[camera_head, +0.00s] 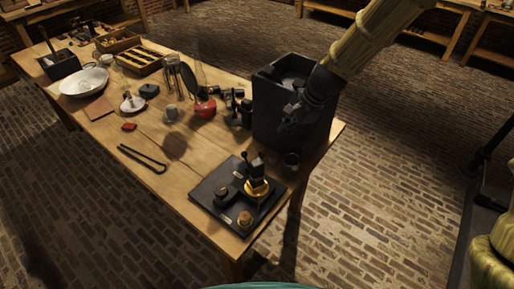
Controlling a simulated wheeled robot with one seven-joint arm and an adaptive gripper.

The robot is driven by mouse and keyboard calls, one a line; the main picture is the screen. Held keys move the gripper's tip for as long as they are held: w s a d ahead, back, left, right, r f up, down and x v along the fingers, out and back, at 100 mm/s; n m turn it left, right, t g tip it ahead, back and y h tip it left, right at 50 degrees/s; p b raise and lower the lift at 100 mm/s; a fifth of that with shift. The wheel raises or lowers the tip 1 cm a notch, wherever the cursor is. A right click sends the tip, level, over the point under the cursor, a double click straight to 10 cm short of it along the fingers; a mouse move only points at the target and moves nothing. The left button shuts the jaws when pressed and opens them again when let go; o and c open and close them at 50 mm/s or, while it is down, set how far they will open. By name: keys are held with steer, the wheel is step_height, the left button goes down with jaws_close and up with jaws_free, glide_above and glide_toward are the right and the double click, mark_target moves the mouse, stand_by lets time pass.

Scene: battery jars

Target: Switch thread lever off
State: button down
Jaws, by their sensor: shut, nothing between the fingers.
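A flat black base plate (210,185) lies at the near right end of the wooden table. On it stand a small upright dark lever (245,160), a black block on a brass ring (257,187), a dark knob (222,194) and a brass knob (245,219). Which of these is the thread lever I cannot tell for sure. My gripper (289,122) is dark and small against the tall black box. It is shut and empty, hanging in front of or over the box, up and to the right of the base plate. Its fingertips blend into the box.
The table (195,165) is bare left of the plate.

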steer(key=d+r+m+g+y, duration=0.2)
steer(key=d+r+m+y, duration=0.35)
steer(key=m, duration=0.45)
steer(key=d+f+p+x, duration=0.2)
steer(key=p+x, duration=0.4)
steer(key=x, duration=1.7)
steer(key=shift+w+a+f+h, duration=0.2)
steer(key=shift+w+a+h, duration=0.15)
steer(key=shift+w+h, duration=0.1)
steer(key=shift+w+a+f+b, duration=0.25)
steer(key=shift+w+a+b, duration=0.1)
steer(key=shift+a, duration=0.4)
steer(key=shift+s+f, duration=0.1)
steer(key=shift+s, duration=0.1)
